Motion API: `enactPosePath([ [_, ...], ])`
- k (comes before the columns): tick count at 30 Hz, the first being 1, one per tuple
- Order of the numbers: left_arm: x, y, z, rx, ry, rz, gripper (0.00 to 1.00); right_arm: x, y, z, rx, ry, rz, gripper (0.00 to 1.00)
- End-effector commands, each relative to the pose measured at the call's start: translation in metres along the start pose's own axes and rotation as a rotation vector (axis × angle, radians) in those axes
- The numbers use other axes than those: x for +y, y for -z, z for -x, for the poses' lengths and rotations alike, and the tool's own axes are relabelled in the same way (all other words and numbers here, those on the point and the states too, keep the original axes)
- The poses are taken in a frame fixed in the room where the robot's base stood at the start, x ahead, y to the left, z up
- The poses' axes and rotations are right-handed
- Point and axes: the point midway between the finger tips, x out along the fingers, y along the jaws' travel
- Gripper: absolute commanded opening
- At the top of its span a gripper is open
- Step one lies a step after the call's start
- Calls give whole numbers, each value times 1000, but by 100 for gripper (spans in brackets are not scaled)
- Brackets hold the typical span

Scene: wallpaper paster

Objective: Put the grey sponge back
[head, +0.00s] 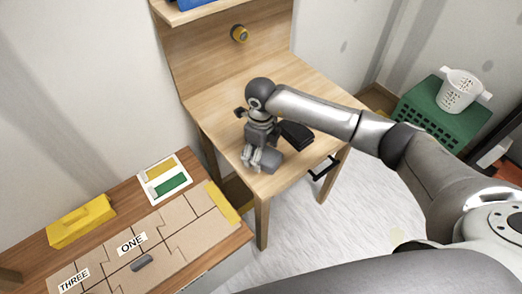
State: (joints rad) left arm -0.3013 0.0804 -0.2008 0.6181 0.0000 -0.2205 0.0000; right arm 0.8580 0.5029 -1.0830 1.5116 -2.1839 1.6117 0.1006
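A small grey rounded piece (141,262), which may be the grey sponge, lies on the cardboard-coloured puzzle board at the lower left. A black block-like object (297,135) lies on the wooden desk (225,95), just right of my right gripper. My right gripper (261,163) points down over the desk's front left part. Its grey fingers are seen from above, and I cannot tell whether they are apart or hold something grey. My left gripper is out of view.
A low brown table (225,250) at the lower left carries puzzle pieces marked ONE and THREE, a yellow block (81,220) and a tray (165,179) with yellow and green pieces. A green crate (440,115) bearing a white basket (460,92) stands at the right.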

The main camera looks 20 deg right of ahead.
Motion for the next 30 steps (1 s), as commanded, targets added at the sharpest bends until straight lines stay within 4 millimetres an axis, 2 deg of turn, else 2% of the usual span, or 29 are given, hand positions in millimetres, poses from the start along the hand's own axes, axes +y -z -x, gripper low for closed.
enactPosePath([
  [5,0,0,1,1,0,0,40,0,0,2,-1,0,0,80],
  [8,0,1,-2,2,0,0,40,-1,-1,10,-4,2,1,80],
  [21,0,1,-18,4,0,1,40,0,-1,96,-4,3,1,80],
  [25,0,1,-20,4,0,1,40,0,-1,112,-2,2,0,80],
  [30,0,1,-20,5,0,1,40,0,0,120,0,0,0,80],
])
